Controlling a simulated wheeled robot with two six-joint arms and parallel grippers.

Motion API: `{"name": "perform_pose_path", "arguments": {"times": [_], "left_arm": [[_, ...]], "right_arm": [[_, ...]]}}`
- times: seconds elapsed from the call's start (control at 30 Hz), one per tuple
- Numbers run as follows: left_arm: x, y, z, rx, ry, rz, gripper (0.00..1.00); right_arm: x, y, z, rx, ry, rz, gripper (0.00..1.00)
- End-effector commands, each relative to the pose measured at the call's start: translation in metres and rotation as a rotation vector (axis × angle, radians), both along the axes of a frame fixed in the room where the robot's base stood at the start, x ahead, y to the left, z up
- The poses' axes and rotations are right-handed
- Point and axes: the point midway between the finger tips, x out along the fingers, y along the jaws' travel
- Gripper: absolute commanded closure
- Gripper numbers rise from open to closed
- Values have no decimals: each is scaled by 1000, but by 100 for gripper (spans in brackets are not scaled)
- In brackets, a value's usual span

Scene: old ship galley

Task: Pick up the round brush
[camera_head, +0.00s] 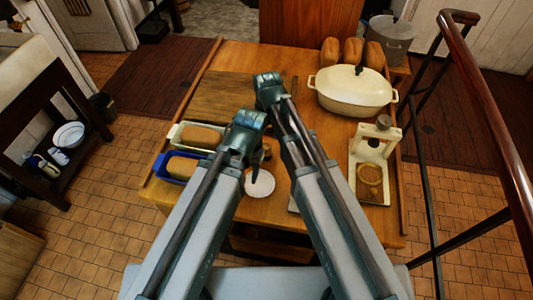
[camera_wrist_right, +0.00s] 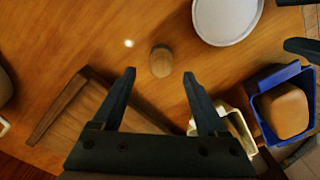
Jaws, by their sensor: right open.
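The round brush (camera_wrist_right: 160,61) shows in the right wrist view as a small brown oval on the wooden table, seen from above. It lies just beyond and between the fingertips of my right gripper (camera_wrist_right: 159,73), which is open and empty; the height gap is hard to judge. In the head view my arms largely hide the brush. My right arm reaches over the table there, its wrist end (camera_head: 268,88) near the middle. My left arm's wrist end (camera_head: 243,133) is beside it, lower and to the left; its jaws are not clear.
A white plate (camera_wrist_right: 228,17) lies near the brush. White (camera_head: 199,132) and blue (camera_head: 180,167) loaf tins stand at the left. A cutting board (camera_head: 215,93), a lidded cream pot (camera_head: 352,98), a press-like stand (camera_head: 370,160) and several loaves (camera_head: 352,50) share the table. A handrail (camera_head: 490,110) runs right.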

Motion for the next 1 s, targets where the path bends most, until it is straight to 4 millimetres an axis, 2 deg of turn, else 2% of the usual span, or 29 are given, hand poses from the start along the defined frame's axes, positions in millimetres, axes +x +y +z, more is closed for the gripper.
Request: {"name": "perform_pose_path", "arguments": {"times": [0.33, 0.43, 0.67, 0.77, 1.0], "left_arm": [[0, 0, -45, 0, 0, 0, 50], [0, 0, -50, 0, 0, 0, 50], [0, 0, -48, 0, 0, 0, 50], [0, 0, -48, 0, 0, 0, 50], [0, 0, -48, 0, 0, 0, 50]], "right_arm": [[-1, 2, -45, 0, 0, 0, 24], [-1, 2, -50, 0, 0, 0, 24], [-1, 2, -48, 0, 0, 0, 24], [-1, 2, -48, 0, 0, 0, 39], [-1, 2, -48, 0, 0, 0, 82]]}}
